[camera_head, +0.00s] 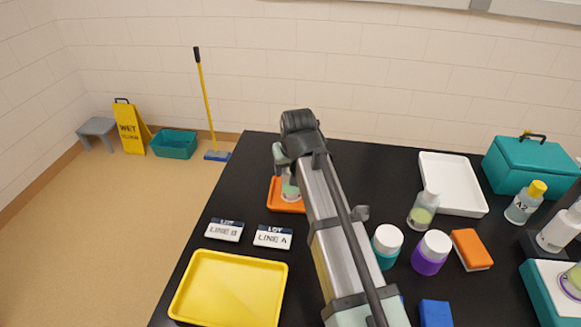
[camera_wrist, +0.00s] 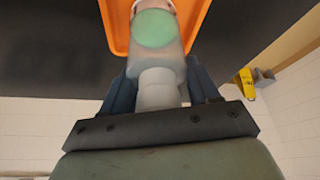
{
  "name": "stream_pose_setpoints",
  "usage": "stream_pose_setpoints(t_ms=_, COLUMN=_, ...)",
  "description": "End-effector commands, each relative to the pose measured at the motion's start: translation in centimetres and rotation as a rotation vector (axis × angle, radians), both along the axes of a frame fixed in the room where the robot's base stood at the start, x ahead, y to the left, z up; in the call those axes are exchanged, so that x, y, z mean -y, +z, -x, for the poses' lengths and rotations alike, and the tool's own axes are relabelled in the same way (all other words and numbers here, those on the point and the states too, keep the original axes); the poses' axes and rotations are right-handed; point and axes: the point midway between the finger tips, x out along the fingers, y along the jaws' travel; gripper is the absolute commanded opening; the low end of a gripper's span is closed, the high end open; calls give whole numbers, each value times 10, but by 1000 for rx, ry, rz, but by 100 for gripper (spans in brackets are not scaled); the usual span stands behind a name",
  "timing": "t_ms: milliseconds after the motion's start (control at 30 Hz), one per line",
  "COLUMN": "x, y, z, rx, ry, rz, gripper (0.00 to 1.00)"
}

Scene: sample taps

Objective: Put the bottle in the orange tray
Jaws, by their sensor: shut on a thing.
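The bottle (camera_head: 290,189) is pale and translucent with a green round patch. It shows large in the wrist view (camera_wrist: 155,35), its narrower grey end between my fingers. My gripper (camera_wrist: 160,88) is shut on that end. In the head view my gripper (camera_head: 281,160) is at the far left part of the table, partly hidden by my own arm. The orange tray (camera_head: 284,207) lies below the bottle, and it also shows behind the bottle in the wrist view (camera_wrist: 117,22). The bottle looks roughly upright over the tray; I cannot tell whether it touches the tray floor.
Two label blocks, LINE B (camera_head: 224,231) and LINE A (camera_head: 273,237), stand in front of the orange tray. A yellow tray (camera_head: 228,290) is nearer. Right of my arm are a white tray (camera_head: 466,186), a clear bottle (camera_head: 423,209), white-capped jars (camera_head: 431,253) and an orange block (camera_head: 471,249).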

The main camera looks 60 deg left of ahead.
Motion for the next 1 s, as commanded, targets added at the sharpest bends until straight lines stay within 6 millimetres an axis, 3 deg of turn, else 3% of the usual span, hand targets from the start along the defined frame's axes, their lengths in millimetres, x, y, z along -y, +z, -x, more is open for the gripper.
stream_pose_setpoints(t_ms=67, x=0, y=-2, z=0, rx=0, ry=0, rz=0, gripper=10)
stream_pose_setpoints(t_ms=100, x=0, y=-2, z=0, rx=0, ry=0, rz=0, gripper=63)
stream_pose_setpoints(t_ms=333, x=0, y=-2, z=0, rx=0, ry=0, rz=0, gripper=85)
stream_pose_setpoints(t_ms=733, x=2, y=5, z=1, rx=0, ry=0, rz=-1, gripper=86)
stream_pose_setpoints(t_ms=1000, x=15, y=40, z=6, rx=1, ry=0, rz=-2, gripper=86)
